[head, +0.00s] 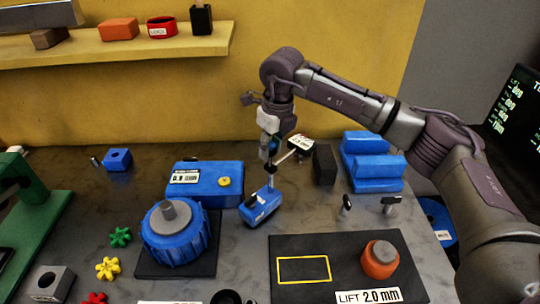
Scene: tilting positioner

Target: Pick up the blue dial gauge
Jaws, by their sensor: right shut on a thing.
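The blue dial gauge has a blue block base (262,207) with a thin upright post and a side arm, in the middle of the head view. Its base looks slightly tilted, and I cannot tell whether it touches the table. My right gripper (270,146) points down at the top of the post and is shut on the gauge. The gripper's fingers partly hide the gauge's upper part. My left gripper is not in view.
A blue box (200,193) and a round blue positioner (170,245) stand left of the gauge. A dark block (325,165) and stacked blue blocks (372,170) are to the right. A black mat (330,250) with an orange knob (380,262) lies in front.

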